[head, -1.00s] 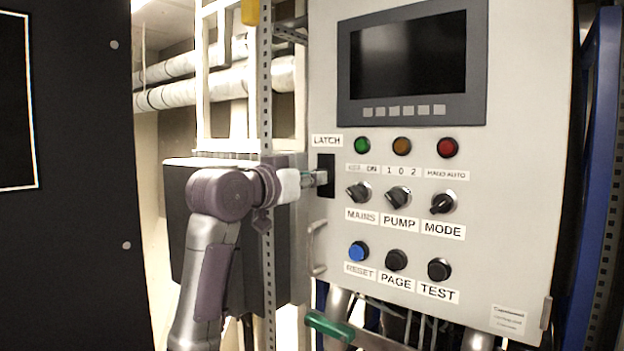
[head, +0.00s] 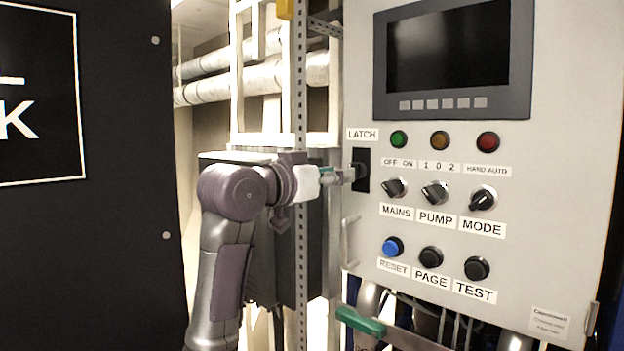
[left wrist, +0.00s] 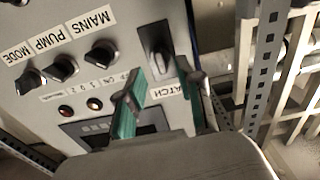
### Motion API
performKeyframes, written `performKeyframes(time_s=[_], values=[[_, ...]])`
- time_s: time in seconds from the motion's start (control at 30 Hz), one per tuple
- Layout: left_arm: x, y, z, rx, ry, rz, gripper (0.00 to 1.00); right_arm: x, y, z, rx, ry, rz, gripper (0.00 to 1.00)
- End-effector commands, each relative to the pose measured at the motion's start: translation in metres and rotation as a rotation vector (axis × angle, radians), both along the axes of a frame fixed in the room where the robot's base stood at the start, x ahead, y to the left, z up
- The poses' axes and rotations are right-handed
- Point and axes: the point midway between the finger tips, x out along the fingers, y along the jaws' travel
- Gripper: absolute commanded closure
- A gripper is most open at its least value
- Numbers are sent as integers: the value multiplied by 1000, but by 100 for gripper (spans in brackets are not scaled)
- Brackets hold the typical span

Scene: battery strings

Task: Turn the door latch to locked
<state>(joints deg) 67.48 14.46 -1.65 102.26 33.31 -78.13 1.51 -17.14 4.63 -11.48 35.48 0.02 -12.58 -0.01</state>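The door latch is a dark knob on a black upright plate (head: 361,181) under the LATCH label (head: 362,134), at the left edge of the grey cabinet door. In the left wrist view the picture is turned over, and the latch knob (left wrist: 157,50) shows roughly along its plate's length. My left gripper (head: 350,174) comes from the left and its fingertips are close in front of the plate, partly covering it. In the left wrist view its green-padded fingers (left wrist: 160,82) are apart, with the latch beyond the gap. I cannot tell whether they touch it. My right gripper is not in view.
The MAINS, PUMP and MODE knobs (head: 435,193) sit right of the latch, with push buttons (head: 431,257) below. A door handle (head: 349,242) is under the latch. A perforated metal post (head: 301,200) stands close beside my left arm. A green lever (head: 361,320) is below the cabinet.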

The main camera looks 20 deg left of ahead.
Motion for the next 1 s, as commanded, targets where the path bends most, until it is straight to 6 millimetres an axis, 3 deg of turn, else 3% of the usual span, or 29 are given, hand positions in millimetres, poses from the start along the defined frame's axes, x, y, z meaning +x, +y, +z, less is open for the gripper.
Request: performKeyframes(time_s=[0.2, 0.4, 1.0], values=[[-44, 17, 0, 1, -3, 3, 64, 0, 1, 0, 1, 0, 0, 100], [-68, 25, 0, 0, 0, 1, 64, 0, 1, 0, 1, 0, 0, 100], [-73, 27, -2, -1, 4, 0, 64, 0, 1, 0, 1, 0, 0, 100]])
